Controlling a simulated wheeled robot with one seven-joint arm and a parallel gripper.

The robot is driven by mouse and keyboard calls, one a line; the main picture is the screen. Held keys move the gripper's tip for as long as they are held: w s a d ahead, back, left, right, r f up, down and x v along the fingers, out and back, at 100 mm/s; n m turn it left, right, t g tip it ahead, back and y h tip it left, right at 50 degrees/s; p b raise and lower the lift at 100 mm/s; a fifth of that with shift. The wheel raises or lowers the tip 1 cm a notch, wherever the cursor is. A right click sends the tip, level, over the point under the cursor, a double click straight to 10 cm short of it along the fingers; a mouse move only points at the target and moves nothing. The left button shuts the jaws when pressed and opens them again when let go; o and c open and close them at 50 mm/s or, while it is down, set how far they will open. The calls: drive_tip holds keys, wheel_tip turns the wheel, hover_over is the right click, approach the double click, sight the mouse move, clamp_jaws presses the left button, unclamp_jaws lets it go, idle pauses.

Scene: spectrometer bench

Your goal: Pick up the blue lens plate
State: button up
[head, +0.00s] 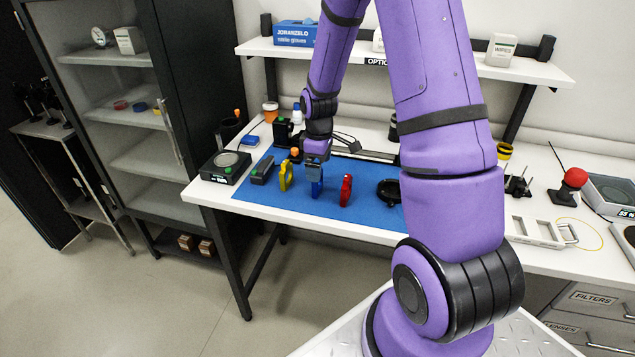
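The blue lens plate (317,188) stands upright on the blue mat (266,198), near its front edge, between a yellow plate (286,176) and a red plate (346,190). My gripper (318,170) reaches down from above right at the top of the blue plate and hides its upper part. The fingers are too small and overlapped to show whether they are open or closed, or whether they touch the plate.
A black device with a green button (262,170) lies left of the yellow plate, and a scale (225,166) stands at the table's left end. A round black holder (389,191) is to the right. A shelf (350,54) runs above the back. The mat's front strip is clear.

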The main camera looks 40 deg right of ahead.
drive_tip(key=f, duration=0.5)
drive_tip(key=shift+w, duration=0.3)
drive_tip(key=c, duration=1)
